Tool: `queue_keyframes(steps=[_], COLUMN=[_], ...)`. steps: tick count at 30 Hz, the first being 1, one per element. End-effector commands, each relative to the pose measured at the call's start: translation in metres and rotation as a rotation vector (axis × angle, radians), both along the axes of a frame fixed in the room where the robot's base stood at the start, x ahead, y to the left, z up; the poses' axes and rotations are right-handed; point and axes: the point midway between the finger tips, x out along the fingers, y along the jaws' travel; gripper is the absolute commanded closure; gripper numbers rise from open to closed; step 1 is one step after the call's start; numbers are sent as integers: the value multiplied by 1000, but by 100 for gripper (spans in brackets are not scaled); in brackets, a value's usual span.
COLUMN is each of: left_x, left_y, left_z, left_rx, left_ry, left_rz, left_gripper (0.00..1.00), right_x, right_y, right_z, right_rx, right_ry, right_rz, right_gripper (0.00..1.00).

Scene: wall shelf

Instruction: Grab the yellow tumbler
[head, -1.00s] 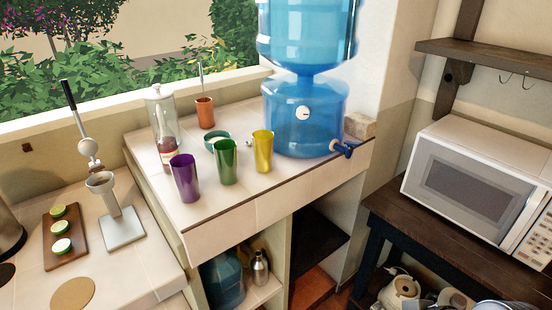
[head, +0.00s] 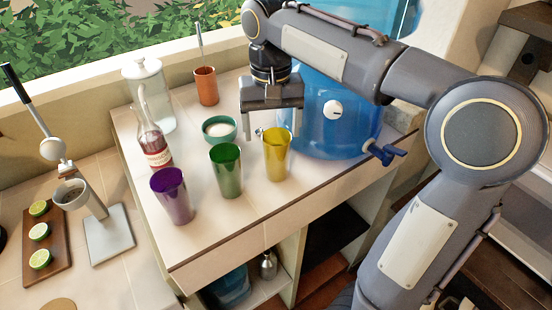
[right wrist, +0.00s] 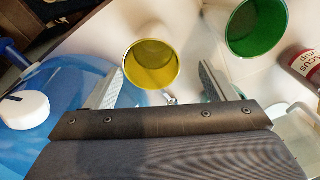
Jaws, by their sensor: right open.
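The yellow tumbler (head: 277,156) stands upright on the tiled counter, right of the green tumbler (head: 226,172) and the purple tumbler (head: 173,197). My right gripper (head: 270,132) is open and reaches down behind the yellow tumbler, on its far side. In the right wrist view the yellow tumbler (right wrist: 151,64) shows from above, just beyond and between the two spread fingers (right wrist: 160,85), with nothing held. The green tumbler (right wrist: 256,27) shows there to the right. My left gripper is not in view.
A blue water dispenser (head: 325,118) with a tap stands close on the right, partly behind my arm. A teal bowl (head: 219,131), a red-labelled bottle (head: 154,145), a glass jar (head: 145,80) and a copper cup (head: 206,88) stand behind and left. The counter's front strip is clear.

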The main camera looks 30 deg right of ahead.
Motion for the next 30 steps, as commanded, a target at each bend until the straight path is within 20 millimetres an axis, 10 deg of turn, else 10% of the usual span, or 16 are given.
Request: queue_keyframes(steps=[10,20,30], left_x=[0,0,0], left_y=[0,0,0], left_z=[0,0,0], left_rx=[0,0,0], left_ry=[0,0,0], left_rz=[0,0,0], left_gripper=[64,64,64], right_x=[-9,-9,-9], right_y=[-5,-5,-5], right_z=[-47,-54,-54], right_rx=[1,2,2], right_ry=[2,-1,-1], right_rz=[1,1,2], right_gripper=[23,24,68])
